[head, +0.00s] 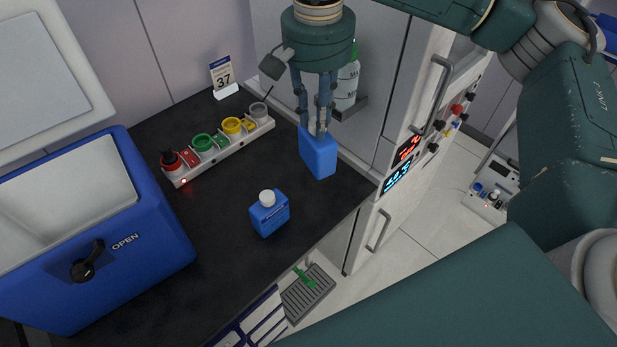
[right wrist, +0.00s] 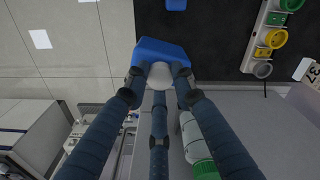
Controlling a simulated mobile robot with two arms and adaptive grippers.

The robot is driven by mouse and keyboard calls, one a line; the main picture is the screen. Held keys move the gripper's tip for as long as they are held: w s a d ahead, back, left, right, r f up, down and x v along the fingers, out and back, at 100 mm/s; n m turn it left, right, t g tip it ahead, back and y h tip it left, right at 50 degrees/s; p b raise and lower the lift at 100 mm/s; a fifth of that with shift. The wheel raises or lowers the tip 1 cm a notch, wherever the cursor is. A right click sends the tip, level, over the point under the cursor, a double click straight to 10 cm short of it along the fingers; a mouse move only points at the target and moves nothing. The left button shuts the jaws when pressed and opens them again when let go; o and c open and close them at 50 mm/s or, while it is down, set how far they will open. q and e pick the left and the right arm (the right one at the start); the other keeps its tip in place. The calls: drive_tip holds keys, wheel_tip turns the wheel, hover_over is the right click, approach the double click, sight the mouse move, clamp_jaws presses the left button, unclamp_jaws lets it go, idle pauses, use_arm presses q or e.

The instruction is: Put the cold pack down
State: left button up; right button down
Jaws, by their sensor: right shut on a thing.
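My right gripper (head: 317,130) points down and is shut on a blue cold pack (head: 319,155) by its upper end. In the right wrist view the cold pack (right wrist: 158,50) sits between the fingers, with a pale round cap at the grip. It is over or at the right part of the black bench top (head: 225,265), near its edge. I cannot tell whether its bottom touches the bench. A similar blue pack with a white cap (head: 269,213) stands on the bench to its lower left. My left gripper is not in view.
A blue cool box (head: 165,235) with its lid up stands at left. A rack of coloured pots (head: 220,150) and a card reading 37 (head: 222,75) are at the back. A white cabinet (head: 405,100) with displays borders the bench at right. Bare bench lies around the standing pack.

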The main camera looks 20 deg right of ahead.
drive_tip(key=w+d+r+m+p, duration=0.1)
drive_tip(key=w+d+r+m, duration=0.15)
drive_tip(key=r+m, duration=0.4)
drive_tip(key=w+d+r+m+p, duration=0.1)
drive_tip(key=w+d+r+m, duration=0.1)
drive_tip(key=w+r+m, duration=0.45)
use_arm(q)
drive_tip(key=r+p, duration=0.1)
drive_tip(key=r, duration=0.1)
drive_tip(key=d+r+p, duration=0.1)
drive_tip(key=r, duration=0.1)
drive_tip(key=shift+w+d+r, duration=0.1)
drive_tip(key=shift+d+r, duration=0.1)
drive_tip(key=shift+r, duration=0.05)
use_arm(e)
wheel_tip(320, 180, down, 29)
drive_tip(key=s+m, duration=0.2)
drive_tip(key=shift+s+d, duration=0.25)
drive_tip(key=shift+d, duration=0.1)
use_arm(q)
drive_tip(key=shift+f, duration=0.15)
use_arm(e)
drive_tip(key=shift+f, duration=0.1)
drive_tip(key=c, duration=1.9)
unclamp_jaws()
drive_tip(key=shift+f, duration=0.1)
drive_tip(key=o, duration=0.5)
drive_tip(key=shift+c, duration=0.2)
